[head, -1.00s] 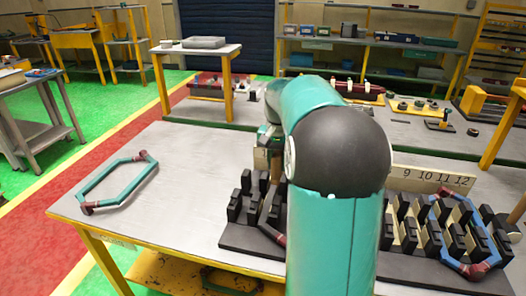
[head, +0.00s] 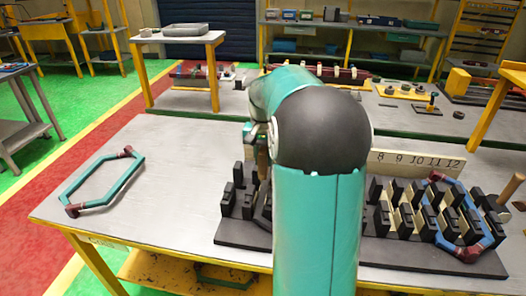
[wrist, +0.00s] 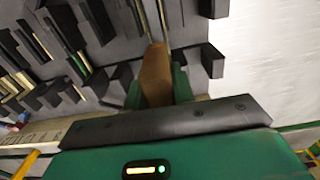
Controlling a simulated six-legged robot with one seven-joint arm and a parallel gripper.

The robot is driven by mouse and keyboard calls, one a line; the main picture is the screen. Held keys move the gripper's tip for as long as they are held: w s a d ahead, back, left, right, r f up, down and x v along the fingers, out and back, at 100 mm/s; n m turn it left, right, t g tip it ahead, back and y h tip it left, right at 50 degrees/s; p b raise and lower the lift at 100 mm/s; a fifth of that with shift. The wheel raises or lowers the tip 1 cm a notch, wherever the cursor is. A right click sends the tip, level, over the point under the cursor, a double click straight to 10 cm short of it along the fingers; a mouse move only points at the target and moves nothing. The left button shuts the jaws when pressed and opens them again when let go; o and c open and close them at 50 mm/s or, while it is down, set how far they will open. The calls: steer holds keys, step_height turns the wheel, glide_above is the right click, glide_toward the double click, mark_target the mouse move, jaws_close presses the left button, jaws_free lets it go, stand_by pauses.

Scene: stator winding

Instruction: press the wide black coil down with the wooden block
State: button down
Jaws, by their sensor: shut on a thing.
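My gripper (wrist: 158,96) has its green fingers shut on a brown wooden block (wrist: 154,66) in the wrist view. The block's far end is over the grey base among the black slot teeth. Whether it touches anything below is not clear. In the head view, my arm covers most of the gripper, beside the left black slotted fixture (head: 236,232). I cannot clearly make out the wide black coil; my arm hides much of that fixture.
A teal coil with maroon ends (head: 105,184) lies on the left of the table (head: 165,160). Another blue coil with maroon ends (head: 468,255) sits in the right slotted fixture. A numbered board (head: 420,163) stands behind. Bare tabletop lies between the left coil and the fixtures.

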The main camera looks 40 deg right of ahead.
mark_target(264, 169)
steer(key=shift+s+f, duration=0.25)
steer(key=shift+s, duration=0.1)
steer(key=shift+w+f, duration=0.4)
steer(key=shift+f, duration=0.4)
steer(key=shift+s+f, duration=0.15)
steer(key=shift+s, duration=0.05)
steer(key=shift+w+f, duration=0.2)
steer(key=shift+f, duration=0.5)
steer(key=shift+s+f, duration=0.2)
steer(key=shift+f, duration=0.25)
steer(key=shift+w+f, duration=0.15)
steer(key=shift+f, duration=0.2)
steer(key=shift+f, duration=0.7)
steer(key=shift+r, duration=0.15)
